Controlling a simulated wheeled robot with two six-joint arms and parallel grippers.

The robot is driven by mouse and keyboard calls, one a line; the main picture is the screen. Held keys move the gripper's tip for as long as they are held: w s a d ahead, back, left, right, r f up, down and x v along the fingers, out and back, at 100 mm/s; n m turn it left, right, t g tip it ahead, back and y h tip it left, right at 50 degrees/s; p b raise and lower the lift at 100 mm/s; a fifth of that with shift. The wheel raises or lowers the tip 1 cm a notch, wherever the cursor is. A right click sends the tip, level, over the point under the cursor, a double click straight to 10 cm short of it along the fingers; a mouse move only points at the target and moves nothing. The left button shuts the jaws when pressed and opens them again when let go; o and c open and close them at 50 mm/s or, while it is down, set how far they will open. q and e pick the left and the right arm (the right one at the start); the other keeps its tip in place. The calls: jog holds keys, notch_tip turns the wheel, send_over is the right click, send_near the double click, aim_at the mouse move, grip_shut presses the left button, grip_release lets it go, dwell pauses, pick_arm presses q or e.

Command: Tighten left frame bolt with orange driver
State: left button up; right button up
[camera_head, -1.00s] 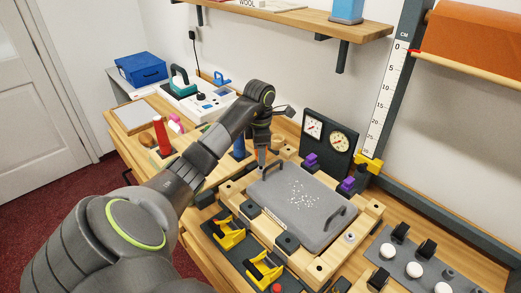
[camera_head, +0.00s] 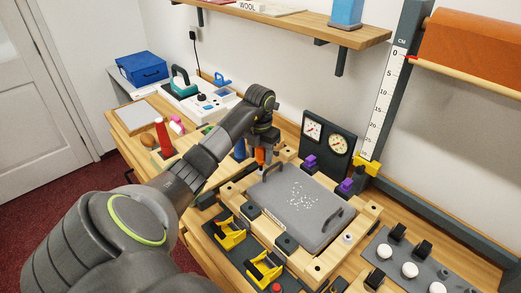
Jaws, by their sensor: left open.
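My left gripper (camera_head: 261,148) points down over the far left corner of the wooden frame (camera_head: 234,188). An orange driver (camera_head: 260,156) shows upright just below and between its fingers. The gripper is open, and whether its fingers touch the driver cannot be told. The left frame bolt under the driver is hidden or too small to make out. A grey plate (camera_head: 318,220) with two handles and white specks lies within the frame. My right gripper is not in view.
A dark gauge stand (camera_head: 328,142) with two dials stands behind the frame. Yellow toggle clamps (camera_head: 231,236) line its front. Purple clamps (camera_head: 310,161) sit at its back. A red bottle (camera_head: 163,137) and a blue cone (camera_head: 239,149) stand to the left. White knobs (camera_head: 409,269) sit on the right.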

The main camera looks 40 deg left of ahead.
pick_arm(q)
jog(key=c, duration=0.8)
jog(key=shift+f+m+b, duration=0.15)
jog(key=shift+m+b, duration=0.25)
jog(key=shift+b, duration=0.1)
jog(key=m+b, duration=0.3)
jog(key=shift+f, duration=0.1)
jog(key=shift+r+m, duration=0.25)
jog(key=shift+m, duration=0.55)
jog(key=shift+m+p, duration=0.3)
jog(key=shift+m, duration=0.2)
jog(key=m, duration=0.8)
jog(key=shift+w+a+m, duration=0.1)
jog(key=shift+m, duration=0.2)
